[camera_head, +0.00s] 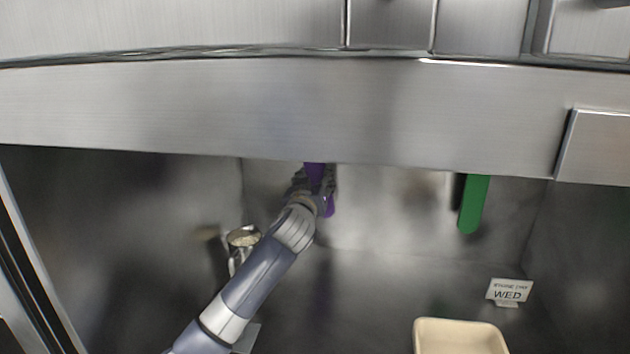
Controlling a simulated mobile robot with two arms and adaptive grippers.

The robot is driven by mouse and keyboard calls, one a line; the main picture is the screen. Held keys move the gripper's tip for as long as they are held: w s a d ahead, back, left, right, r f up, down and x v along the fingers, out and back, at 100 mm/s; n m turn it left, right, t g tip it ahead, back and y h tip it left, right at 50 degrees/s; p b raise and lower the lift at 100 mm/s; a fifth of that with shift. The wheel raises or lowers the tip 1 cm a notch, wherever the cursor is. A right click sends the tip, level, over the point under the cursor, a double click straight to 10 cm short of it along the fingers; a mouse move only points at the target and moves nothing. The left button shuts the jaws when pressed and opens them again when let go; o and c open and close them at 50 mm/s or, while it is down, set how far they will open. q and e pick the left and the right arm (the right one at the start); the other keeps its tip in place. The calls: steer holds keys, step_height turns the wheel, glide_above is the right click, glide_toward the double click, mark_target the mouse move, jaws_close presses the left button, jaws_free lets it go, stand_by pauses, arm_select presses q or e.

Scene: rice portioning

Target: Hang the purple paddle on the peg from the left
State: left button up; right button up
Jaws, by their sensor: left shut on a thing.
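The purple paddle (316,172) is partly visible just under the lower edge of the steel hood. My left gripper (318,188) is shut on it, with dark fingers around the purple piece. The paddle's top is hidden behind the hood edge, and part of it is covered by the gripper. The peg is not visible, so I cannot tell whether the paddle touches it. My right gripper is not in view.
A green paddle (473,204) hangs below the hood at the right. A metal cup with pale contents (243,238) stands left of my arm. A sign reading WED (509,291) and a cream tray (460,338) are at the lower right. The steel hood (270,105) crosses above.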

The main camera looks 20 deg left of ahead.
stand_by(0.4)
arm_select(q)
steer(key=o, duration=1.2)
